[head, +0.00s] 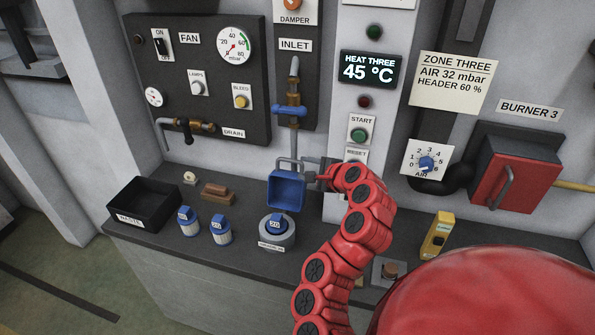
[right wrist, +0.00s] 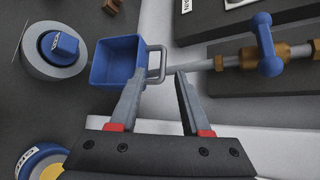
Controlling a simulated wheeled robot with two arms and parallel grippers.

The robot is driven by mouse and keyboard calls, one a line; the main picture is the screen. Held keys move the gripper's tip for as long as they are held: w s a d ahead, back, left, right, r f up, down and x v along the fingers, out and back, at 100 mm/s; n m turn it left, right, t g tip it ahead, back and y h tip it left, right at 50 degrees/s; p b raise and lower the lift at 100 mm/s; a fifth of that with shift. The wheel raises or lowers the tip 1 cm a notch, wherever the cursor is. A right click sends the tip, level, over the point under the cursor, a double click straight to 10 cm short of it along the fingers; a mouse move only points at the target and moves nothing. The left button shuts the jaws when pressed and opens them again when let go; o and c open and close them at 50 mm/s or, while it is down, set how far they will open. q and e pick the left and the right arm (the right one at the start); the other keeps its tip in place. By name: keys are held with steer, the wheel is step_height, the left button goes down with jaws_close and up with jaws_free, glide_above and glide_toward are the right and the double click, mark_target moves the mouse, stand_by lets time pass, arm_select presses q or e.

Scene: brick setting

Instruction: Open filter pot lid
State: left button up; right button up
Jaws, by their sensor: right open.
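A square blue box-like part (head: 286,190), which I take for the filter pot, sits under the inlet pipe at the back of the bench. It shows hollow towards me in the right wrist view (right wrist: 117,62). A grey loop handle (right wrist: 157,64) joins its side. I cannot tell the lid apart from the pot. My right gripper (head: 314,172) is at the handle, on the right of the blue part. In the right wrist view its fingers (right wrist: 161,76) are apart, with the handle's end between or just beyond the tips. Contact is unclear. My left gripper is out of view.
A round grey holder with a blue-capped piece (head: 276,227) stands in front of the pot. Two blue-topped jars (head: 220,230), a brown block (head: 217,192) and a black waste bin (head: 143,206) stand left. A blue-handled inlet valve (head: 290,111) is above. A yellow device (head: 437,235) stands right.

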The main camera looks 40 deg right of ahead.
steer(key=p+v, duration=0.4)
steer(key=v, duration=0.2)
steer(key=shift+s, duration=0.25)
